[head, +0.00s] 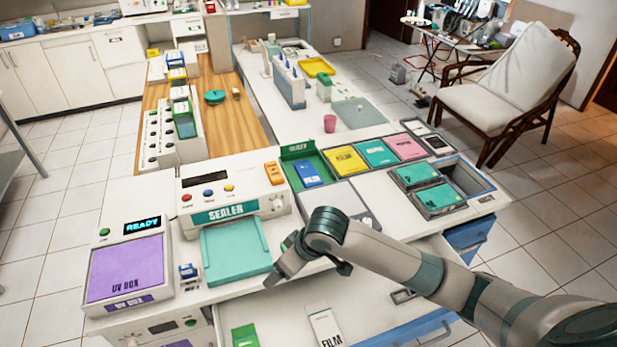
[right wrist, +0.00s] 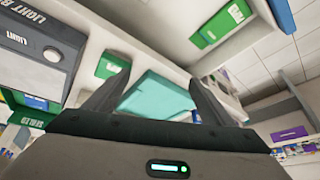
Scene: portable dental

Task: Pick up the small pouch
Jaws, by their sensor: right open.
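A small green packet (head: 245,336) with a pale mark lies in the open front drawer; it may be the small pouch. A white packet marked FILM (head: 326,328) lies to its right. A blue packet (head: 312,173) rests in a green tray farther back. My right gripper (head: 284,264) is above the counter's front edge, beside the sealer's teal tray. In the right wrist view its jaws (right wrist: 157,75) are open and empty, with a teal surface beyond them. Green packets show there at upper left (right wrist: 110,66) and upper right (right wrist: 224,22). My left gripper is out of view.
The sealer (head: 232,194) and purple-topped UV box (head: 125,268) stand on the left of the counter. A light box (head: 350,207) is behind my right gripper. Colored film boxes (head: 375,152) line the back. The open drawer (head: 385,318) juts out at the front.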

